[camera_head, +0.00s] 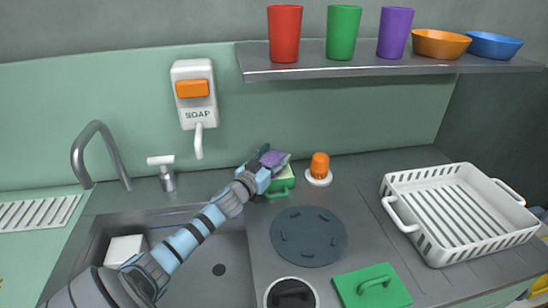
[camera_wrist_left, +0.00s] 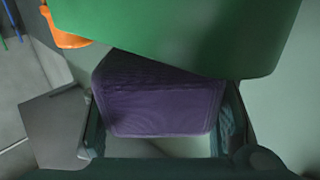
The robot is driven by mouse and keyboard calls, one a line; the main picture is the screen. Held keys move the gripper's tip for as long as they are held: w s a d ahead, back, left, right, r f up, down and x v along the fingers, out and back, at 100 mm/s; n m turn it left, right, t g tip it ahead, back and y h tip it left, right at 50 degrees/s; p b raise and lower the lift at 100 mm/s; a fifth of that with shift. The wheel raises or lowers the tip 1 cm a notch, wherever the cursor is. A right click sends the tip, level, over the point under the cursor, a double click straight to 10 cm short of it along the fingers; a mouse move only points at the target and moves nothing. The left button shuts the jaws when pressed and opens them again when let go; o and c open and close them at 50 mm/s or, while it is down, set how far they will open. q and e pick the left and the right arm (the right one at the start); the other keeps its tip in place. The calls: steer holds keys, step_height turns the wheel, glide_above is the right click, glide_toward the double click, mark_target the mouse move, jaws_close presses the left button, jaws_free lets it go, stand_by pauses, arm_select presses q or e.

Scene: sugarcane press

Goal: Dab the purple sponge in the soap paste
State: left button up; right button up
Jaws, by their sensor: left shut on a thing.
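The purple sponge (camera_head: 274,159) is held in my left gripper (camera_head: 264,163) at the back of the counter. In the left wrist view the purple sponge (camera_wrist_left: 160,100) sits between both fingers of my left gripper (camera_wrist_left: 160,118). A green dish with a handle (camera_head: 282,184) lies just below and beside the sponge. A large green surface (camera_wrist_left: 180,35) fills the top of the left wrist view and partly covers the sponge. I cannot tell whether sponge and dish touch. Soap paste is not clearly visible. My right gripper is not in view.
An orange item on a white base (camera_head: 320,166) stands just right of the dish. A dark round mat (camera_head: 308,237), a green lid (camera_head: 356,297) and a white rack (camera_head: 440,250) are on the counter. The sink (camera_head: 205,283) is under my left arm.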

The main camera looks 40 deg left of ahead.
mark_target(274, 156)
arm_select(q)
steer(key=shift+f, duration=0.3)
stand_by(1.0)
steer(key=shift+r, duration=0.1)
step_height(274, 156, up, 7)
steer(key=p, duration=0.6)
steer(key=shift+r, duration=0.1)
stand_by(0.4)
